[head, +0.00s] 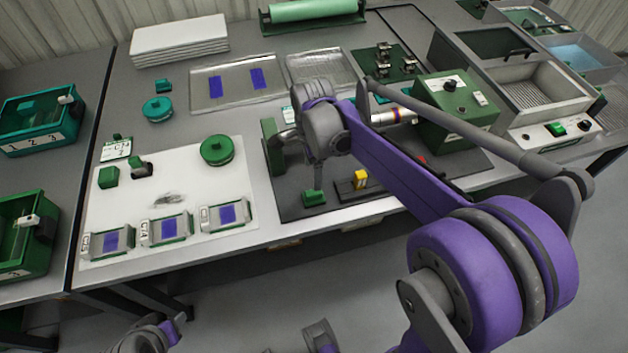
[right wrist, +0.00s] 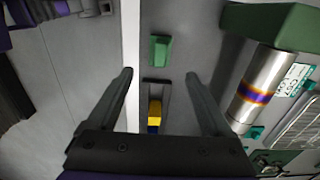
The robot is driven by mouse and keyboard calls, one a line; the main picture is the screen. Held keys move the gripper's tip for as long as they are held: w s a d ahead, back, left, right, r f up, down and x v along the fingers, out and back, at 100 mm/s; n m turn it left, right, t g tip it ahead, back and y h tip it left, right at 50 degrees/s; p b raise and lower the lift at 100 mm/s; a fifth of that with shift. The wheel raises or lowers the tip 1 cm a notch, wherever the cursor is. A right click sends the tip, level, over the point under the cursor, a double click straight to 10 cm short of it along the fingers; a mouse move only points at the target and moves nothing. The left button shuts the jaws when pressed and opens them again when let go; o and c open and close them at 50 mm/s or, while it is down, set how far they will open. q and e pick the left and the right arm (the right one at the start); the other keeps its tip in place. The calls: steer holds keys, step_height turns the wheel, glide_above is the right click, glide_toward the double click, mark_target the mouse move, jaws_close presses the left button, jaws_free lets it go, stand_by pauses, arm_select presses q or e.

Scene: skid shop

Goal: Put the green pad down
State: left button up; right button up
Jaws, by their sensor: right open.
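The green pad (head: 313,198) is a small green block at the front left of the dark base plate (head: 290,209). It also shows in the right wrist view (right wrist: 160,50), where it looks set down on the plate. My right gripper (head: 312,165) is over the plate close to the pad, partly hidden by its own wrist. In the right wrist view its fingers (right wrist: 159,76) are spread apart with nothing between them, and the pad shows beyond the tips. I cannot make out my left gripper.
A yellow block (head: 361,180) sits in a dark slot right of the pad. A metal roll with a purple-orange band (right wrist: 254,92) and a green box (head: 446,108) stand behind. A white mat (head: 190,190) with trays lies left. The table's front edge is close.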

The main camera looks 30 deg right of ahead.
steer(key=s+a+f+n+t, duration=0.1)
steer(key=s+a+n+t, duration=0.1)
steer(key=s+n, duration=0.6)
steer(key=s+a+f+n+t, duration=0.1)
steer(key=s+a+n+t, duration=0.2)
steer(key=s+n, duration=0.6)
steer(key=a+n, duration=0.1)
steer(key=n, duration=0.2)
steer(key=shift+a+f+n, duration=0.3)
steer(key=shift+a, duration=0.05)
step_height(320, 180, up, 7)
steer(key=w+p, duration=0.1)
steer(key=p, duration=0.5)
steer(key=shift+w, duration=0.25)
steer(key=shift+w, duration=0.1)
